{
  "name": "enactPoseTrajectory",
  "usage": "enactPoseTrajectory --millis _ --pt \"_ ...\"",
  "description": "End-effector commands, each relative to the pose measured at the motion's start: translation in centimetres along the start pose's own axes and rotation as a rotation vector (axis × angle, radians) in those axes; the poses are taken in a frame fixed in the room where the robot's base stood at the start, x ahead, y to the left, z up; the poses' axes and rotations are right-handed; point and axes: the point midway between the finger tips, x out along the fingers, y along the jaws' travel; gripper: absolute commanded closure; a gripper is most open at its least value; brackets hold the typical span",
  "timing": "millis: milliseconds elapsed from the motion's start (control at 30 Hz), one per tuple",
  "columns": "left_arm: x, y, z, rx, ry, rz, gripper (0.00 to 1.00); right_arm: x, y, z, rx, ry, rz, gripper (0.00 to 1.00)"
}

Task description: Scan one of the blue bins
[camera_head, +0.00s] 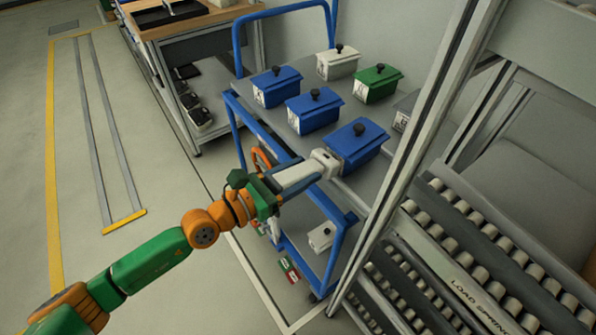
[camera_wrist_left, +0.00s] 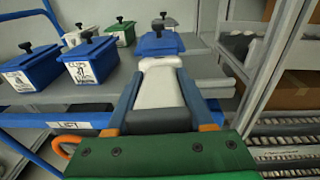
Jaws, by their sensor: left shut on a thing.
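My left gripper (camera_head: 304,176) is shut on a white and grey hand scanner (camera_head: 325,161). In the left wrist view the scanner (camera_wrist_left: 160,88) lies between the fingers, its white head pointing away from me. The nearest blue bin (camera_head: 355,148), with a black knob on its lid, is right in front of the scanner head; I cannot tell if they touch. It also shows in the left wrist view (camera_wrist_left: 158,45). A second blue bin (camera_head: 313,111) and a third blue bin (camera_head: 275,87) stand farther left, with white labels on their fronts. My right gripper is not in view.
The bins stand on a grey-topped cart with a blue frame (camera_head: 239,112). A white bin (camera_head: 337,65), a green bin (camera_head: 377,86) and a partly hidden grey bin (camera_head: 403,110) share it. A metal post (camera_head: 415,140) and roller racks (camera_head: 480,235) stand close on the right.

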Motion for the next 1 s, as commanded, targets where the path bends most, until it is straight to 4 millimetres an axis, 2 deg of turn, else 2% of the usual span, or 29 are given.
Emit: enactPoseTrajectory --millis 1000 --pt "1.2 0.1 -0.1 0.0 -0.003 0.001 1.0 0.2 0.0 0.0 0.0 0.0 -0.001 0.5"
